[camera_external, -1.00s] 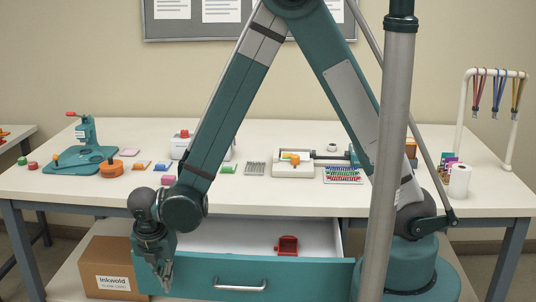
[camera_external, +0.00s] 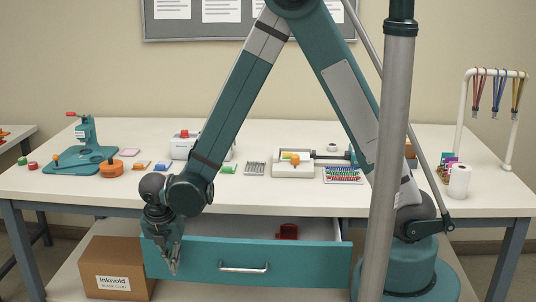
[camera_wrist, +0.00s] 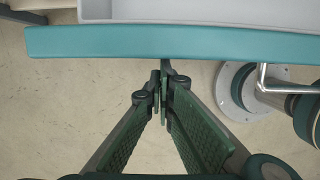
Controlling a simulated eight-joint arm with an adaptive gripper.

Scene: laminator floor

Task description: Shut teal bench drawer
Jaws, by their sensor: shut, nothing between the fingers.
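The teal bench drawer (camera_external: 310,265) hangs under the white bench and is partly open, its grey interior (camera_external: 255,229) showing behind the front. A silver handle (camera_external: 244,267) is at the middle of its front. My gripper (camera_external: 174,268) is shut and empty, in front of the left end of the drawer front. In the wrist view the drawer front (camera_wrist: 180,41) crosses the top, and my gripper's fingertips (camera_wrist: 162,75) are at or very near its outer face. I cannot tell whether they touch it. The handle (camera_wrist: 262,80) shows to the right there.
A red object (camera_external: 287,231) is inside the drawer. A cardboard box (camera_external: 118,267) stands on the lower shelf left of the drawer. The white bench top (camera_external: 300,203) above holds a teal press (camera_external: 86,150), a laminating device (camera_external: 295,162) and small coloured items.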

